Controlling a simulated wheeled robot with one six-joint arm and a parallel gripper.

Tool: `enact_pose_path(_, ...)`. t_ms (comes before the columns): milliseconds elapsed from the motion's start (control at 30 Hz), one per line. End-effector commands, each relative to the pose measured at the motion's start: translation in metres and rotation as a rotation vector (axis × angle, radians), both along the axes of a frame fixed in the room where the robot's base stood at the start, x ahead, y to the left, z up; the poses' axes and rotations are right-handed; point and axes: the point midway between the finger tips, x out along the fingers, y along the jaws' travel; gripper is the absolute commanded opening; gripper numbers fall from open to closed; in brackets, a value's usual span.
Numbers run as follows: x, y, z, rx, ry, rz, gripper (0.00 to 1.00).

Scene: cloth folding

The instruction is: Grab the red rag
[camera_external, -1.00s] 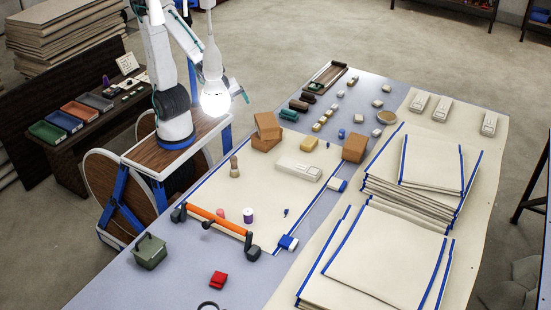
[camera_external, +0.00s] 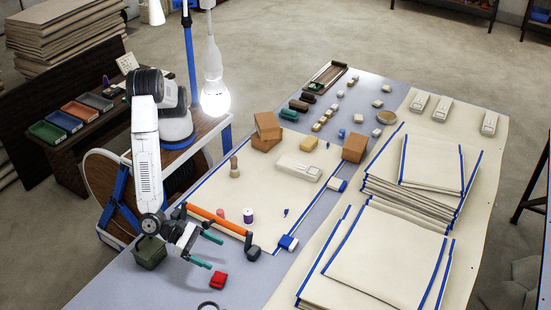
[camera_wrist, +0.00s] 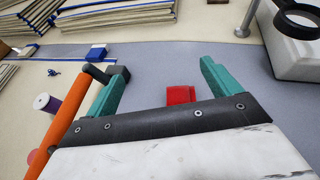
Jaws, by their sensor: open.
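The red rag (camera_external: 218,281) is a small folded block lying on the grey-blue table near its front edge. In the wrist view the red rag (camera_wrist: 180,95) shows between my two teal fingers, beyond the dark palm edge that hides its near side. My gripper (camera_external: 206,251) is open and empty, its teal fingertips just behind and left of the rag in the external view. In the wrist view my gripper (camera_wrist: 160,85) has its fingers spread wide, one on each side of the rag. I see no contact with it.
An orange bar with black ends (camera_external: 215,220) lies close beside my gripper. A green box (camera_external: 149,254) stands to the left. Stacked cloths (camera_external: 385,255) are at right.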

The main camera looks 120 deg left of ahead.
Motion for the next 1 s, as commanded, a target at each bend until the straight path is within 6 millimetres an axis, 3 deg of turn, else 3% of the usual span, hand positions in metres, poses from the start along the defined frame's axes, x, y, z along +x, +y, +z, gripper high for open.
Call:
enact_pose_path(33, -0.005, -0.011, -0.01, 0.02, 0.001, -0.035, 0.89)
enact_pose_path(167, -0.009, -0.022, -0.024, 0.044, 0.001, -0.078, 0.89)
enact_pose_path(567, -0.009, -0.022, -0.068, 0.045, 0.002, -0.078, 0.89)
enact_pose_path(700, -0.009, -0.022, -0.094, 0.046, 0.002, -0.078, 0.89)
enact_pose_path(833, 0.011, -0.017, -0.098, 0.043, 0.001, -0.075, 0.89)
enact_pose_path(1000, 0.019, -0.016, -0.102, 0.044, 0.001, -0.076, 0.89)
